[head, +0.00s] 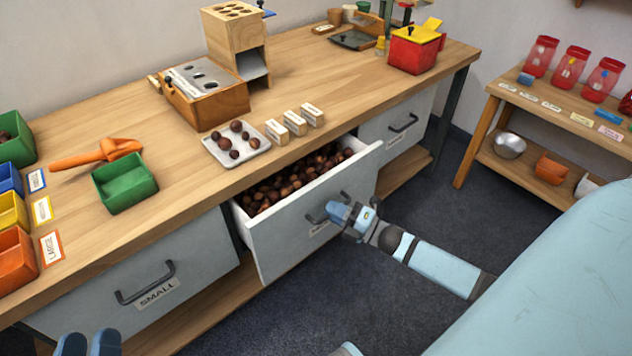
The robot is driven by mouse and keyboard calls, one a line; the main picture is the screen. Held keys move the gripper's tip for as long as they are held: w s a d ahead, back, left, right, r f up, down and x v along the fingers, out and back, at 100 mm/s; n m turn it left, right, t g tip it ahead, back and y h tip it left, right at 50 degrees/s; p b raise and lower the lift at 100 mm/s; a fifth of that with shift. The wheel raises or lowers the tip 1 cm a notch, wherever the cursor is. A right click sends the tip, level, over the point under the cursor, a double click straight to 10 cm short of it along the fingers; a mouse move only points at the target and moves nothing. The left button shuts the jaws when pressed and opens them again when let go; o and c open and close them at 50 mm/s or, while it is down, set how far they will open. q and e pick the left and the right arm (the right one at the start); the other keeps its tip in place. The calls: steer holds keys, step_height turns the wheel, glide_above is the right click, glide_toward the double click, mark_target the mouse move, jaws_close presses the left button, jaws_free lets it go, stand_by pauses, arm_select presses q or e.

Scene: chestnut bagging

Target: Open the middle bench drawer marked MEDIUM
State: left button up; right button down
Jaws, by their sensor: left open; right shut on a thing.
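The middle bench drawer (285,238) stands pulled out from the bench, with many brown chestnuts (290,182) lying inside. Its dark handle (313,217) is on the front panel. The label under the handle is mostly hidden by my gripper, so I cannot read it. My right gripper (338,213) is shut on the handle, its arm reaching in from the right. My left gripper (88,343) is open and empty at the bottom left edge, in front of the drawer marked SMALL (130,295), away from the middle drawer.
The SMALL drawer and the right drawer (395,130) are shut. On the bench (330,85) are a tray of chestnuts (255,148), a green bin (123,185), an orange scoop (100,153) and a wooden device (205,100). A side shelf (480,140) stands right. Dark floor is clear between.

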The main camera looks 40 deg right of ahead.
arm_select(q)
steer(key=a+f+g+y+p, duration=0.3)
steer(key=f+p, duration=0.2)
steer(key=f, duration=0.3)
steer(key=shift+s+a+g+y, duration=0.35)
steer(key=shift+s+g+y, duration=0.05)
arm_select(e)
steer(key=s+d, duration=0.1)
steer(key=s, duration=1.5)
steer(key=shift+s+d, duration=0.2)
steer(key=shift+s, duration=0.2)
steer(key=c, duration=1.5)
jaws_free()
steer(key=shift+o, duration=0.2)
steer(key=shift+s, duration=0.1)
